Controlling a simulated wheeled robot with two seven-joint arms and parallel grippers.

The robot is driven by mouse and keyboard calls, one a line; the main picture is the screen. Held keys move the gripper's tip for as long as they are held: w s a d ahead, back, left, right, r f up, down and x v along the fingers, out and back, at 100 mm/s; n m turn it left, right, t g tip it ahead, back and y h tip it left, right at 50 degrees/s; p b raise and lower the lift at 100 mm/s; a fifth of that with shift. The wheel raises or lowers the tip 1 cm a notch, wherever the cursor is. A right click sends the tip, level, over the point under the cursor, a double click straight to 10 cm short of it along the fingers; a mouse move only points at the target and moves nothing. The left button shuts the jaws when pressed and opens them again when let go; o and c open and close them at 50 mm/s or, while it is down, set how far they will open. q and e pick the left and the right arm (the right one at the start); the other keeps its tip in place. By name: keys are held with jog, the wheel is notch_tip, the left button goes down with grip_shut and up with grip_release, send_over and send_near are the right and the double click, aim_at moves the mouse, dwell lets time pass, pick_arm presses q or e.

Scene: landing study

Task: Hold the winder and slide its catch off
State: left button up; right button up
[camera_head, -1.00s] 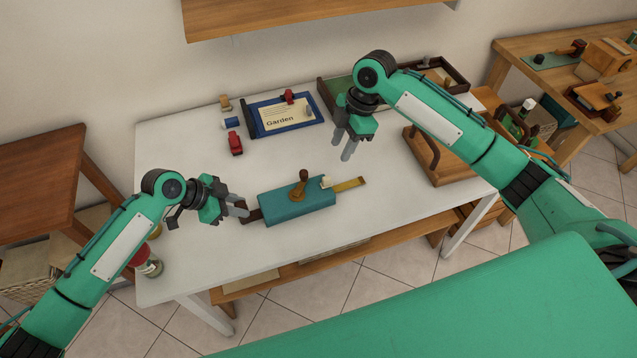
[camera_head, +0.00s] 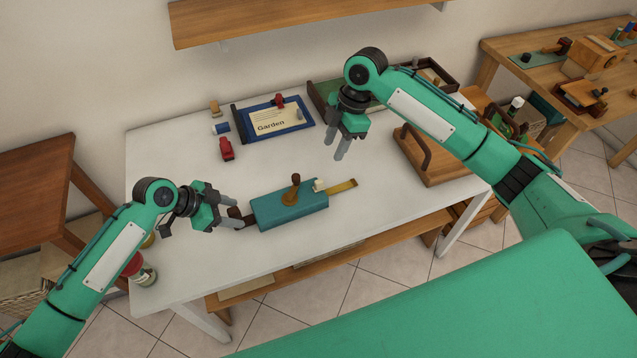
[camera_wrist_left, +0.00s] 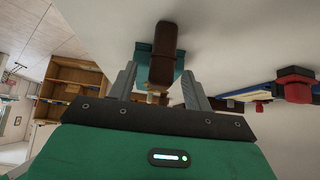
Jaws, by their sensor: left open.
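The winder is a teal box (camera_head: 290,212) on the white table, with a brass crank with a dark wooden knob (camera_head: 294,186) on top. A brown handle (camera_head: 235,212) sticks out of its left end. A small cream block (camera_head: 319,185), perhaps the catch, sits at its right end beside a flat yellow-brown strip (camera_head: 341,187). My left gripper (camera_head: 235,211) is open at the brown handle. In the left wrist view the handle (camera_wrist_left: 165,45) lies between and beyond the fingertips; contact is unclear. My right gripper (camera_head: 339,141) hangs above the table behind the winder, fingers apart and empty.
A blue-framed "Garden" board (camera_head: 272,118) and a red object (camera_head: 226,149) stand at the back. A wooden tray with a handle (camera_head: 435,157) is at the right. A jar (camera_head: 142,270) is near the left front edge. The table in front of the winder is clear.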

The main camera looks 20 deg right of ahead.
pick_arm(q)
jog(key=v, duration=1.2)
